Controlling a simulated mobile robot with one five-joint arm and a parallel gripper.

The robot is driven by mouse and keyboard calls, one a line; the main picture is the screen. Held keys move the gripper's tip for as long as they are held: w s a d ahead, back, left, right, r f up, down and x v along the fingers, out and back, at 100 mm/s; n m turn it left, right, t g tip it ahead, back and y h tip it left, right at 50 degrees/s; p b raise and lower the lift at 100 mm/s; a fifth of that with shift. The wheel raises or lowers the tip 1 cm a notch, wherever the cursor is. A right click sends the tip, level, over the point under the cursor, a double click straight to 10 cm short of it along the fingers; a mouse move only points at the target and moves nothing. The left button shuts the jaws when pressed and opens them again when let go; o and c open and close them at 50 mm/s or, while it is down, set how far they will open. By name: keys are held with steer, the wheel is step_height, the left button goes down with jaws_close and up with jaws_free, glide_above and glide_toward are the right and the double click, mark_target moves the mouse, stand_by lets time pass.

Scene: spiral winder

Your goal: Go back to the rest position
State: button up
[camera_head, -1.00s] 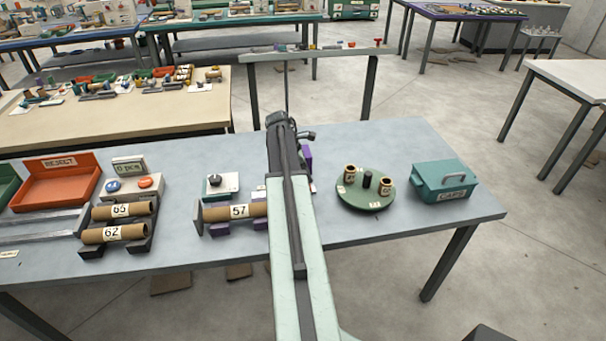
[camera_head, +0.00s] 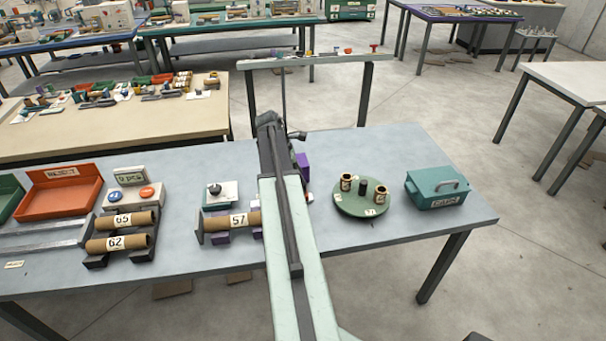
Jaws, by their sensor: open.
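My arm reaches from the bottom middle of the head view over the grey table (camera_head: 400,245). Its dark far section ends above the table's back part. The jaws of my gripper cannot be made out; they are hidden behind or beyond the arm. Left of the arm, a brown tube marked 57 (camera_head: 238,219) lies on a dark holder, its right end hidden behind my arm. A purple part (camera_head: 303,165) shows just right of the arm.
Right of the arm stand a green round plate (camera_head: 350,207) with small cylinders and a teal CAPS box (camera_head: 437,187). On the left are tubes 65 (camera_head: 133,219) and 62 (camera_head: 117,242), a button box (camera_head: 133,197) and an orange REJECT tray (camera_head: 60,195). A raised shelf (camera_head: 315,60) stands behind.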

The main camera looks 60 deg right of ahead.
steer(key=p+v, duration=0.1)
steer(key=v, duration=0.2)
steer(key=shift+s+d, duration=0.1)
steer(key=shift+f, duration=0.15)
steer(key=w+a+n+t, duration=0.1)
steer(key=w+a+n, duration=0.1)
steer(key=w+a, duration=0.8)
steer(key=w+a+n+t, duration=0.15)
steer(key=w+a, duration=0.45)
steer(key=a, duration=0.8)
steer(key=s+a+f+m+y, duration=0.1)
steer(key=a+m, duration=0.5)
steer(key=a, duration=0.9)
steer(key=s+a+f+m+y, duration=0.1)
steer(key=a+m, duration=0.5)
steer(key=a, duration=1)
steer(key=s+y, duration=0.1)
steer(key=s, duration=0.1)
steer(key=shift+s+a+t, duration=0.2)
steer(key=shift+s+t, duration=0.15)
